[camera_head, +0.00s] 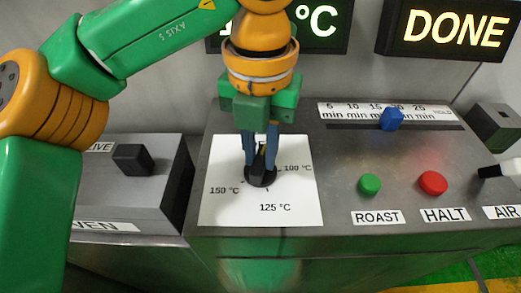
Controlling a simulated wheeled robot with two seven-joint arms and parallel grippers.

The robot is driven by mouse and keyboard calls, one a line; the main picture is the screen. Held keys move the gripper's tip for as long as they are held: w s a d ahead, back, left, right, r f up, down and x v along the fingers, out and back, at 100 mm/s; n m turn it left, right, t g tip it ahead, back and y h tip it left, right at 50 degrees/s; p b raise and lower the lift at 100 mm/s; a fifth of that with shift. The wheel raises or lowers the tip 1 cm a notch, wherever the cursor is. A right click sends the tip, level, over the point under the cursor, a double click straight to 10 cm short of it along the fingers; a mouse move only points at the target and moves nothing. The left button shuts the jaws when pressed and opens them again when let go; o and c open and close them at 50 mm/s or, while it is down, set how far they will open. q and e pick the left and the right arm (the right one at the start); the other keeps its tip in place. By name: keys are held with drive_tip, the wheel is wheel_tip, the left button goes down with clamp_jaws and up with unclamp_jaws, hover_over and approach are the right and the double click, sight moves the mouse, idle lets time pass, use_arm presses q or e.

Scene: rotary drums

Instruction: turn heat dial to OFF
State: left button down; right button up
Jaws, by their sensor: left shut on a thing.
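The heat dial (261,179) is a black knob on a white plate (301,207) with printed marks 150 °C, 125 °C and 100 °C around its near side. My left gripper (260,165) points down at the dial from above, its two blue fingers closed on the knob's raised grip. The gripper hides the far part of the plate, so an OFF mark is not visible. Where the dial's pointer stands is hard to tell. My right gripper is not in view.
Right of the plate are a green ROAST button (370,184), a red HALT button (432,183) and a blue slider (392,119) on a minute scale. A black knob (132,158) sits on the left box. Displays stand behind, one reading DONE (455,24).

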sight(260, 158)
use_arm(q)
drive_tip(key=shift+f+n, duration=0.15)
drive_tip(key=shift+n, duration=1.35)
drive_tip(key=shift+b, duration=0.3)
drive_tip(key=c, duration=0.8)
unclamp_jaws()
drive_tip(key=shift+o, duration=0.2)
drive_tip(key=shift+r, duration=0.2)
wheel_tip(260, 158, up, 7)
drive_tip(key=p, duration=0.3)
drive_tip(key=shift+s, duration=0.1)
drive_tip(key=shift+f, duration=0.1)
